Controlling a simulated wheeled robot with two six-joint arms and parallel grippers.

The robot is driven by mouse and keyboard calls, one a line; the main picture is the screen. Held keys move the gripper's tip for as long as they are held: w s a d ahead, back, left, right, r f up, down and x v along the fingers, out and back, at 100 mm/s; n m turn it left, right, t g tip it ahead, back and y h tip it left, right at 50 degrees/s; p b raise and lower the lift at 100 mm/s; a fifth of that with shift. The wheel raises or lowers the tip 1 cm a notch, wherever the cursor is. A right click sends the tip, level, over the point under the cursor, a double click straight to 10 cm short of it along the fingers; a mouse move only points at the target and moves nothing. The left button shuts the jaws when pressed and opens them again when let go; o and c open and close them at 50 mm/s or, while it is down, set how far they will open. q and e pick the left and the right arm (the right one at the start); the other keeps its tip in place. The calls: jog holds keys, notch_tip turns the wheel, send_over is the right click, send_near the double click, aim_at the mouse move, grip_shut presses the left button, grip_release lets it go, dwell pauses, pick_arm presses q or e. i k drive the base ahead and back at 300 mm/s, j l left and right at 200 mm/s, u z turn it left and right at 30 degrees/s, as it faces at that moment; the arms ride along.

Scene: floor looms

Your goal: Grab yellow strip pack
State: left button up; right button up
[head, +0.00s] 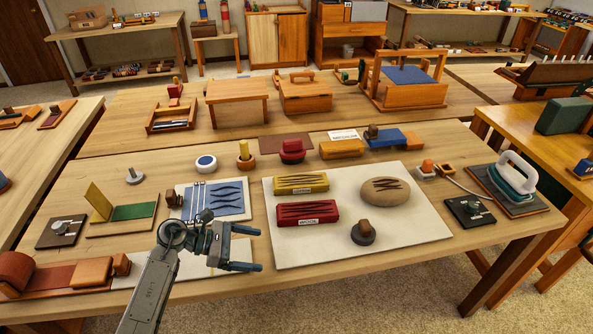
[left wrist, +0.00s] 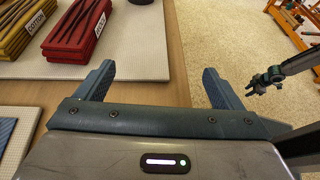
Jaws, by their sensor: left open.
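The yellow strip pack (head: 301,190), with dark strips on top and a small label on its front, lies on the white board near the board's back left. It also shows in the left wrist view (left wrist: 12,45) at the upper left, partly cut off. My left gripper (head: 254,249) is open and empty, left of and nearer than the pack, apart from it; its two fingers (left wrist: 158,76) spread over the board's edge. A second gripper (left wrist: 265,80), my right one, shows small at the right of the left wrist view; its jaws are too small to judge.
A red strip pack (head: 307,219) lies just in front of the yellow one. On the white board (head: 415,222) are also an oval tan cushion (head: 385,191) and a dark knobbed weight (head: 369,233). A blue mat (head: 216,208) with dark strips lies left. The board's front right is clear.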

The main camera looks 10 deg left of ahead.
aim_at(315, 182)
jog(key=i+j, duration=0.2)
jog(key=i, duration=0.25)
jog(key=i+j, duration=0.25)
jog(key=i, duration=0.2)
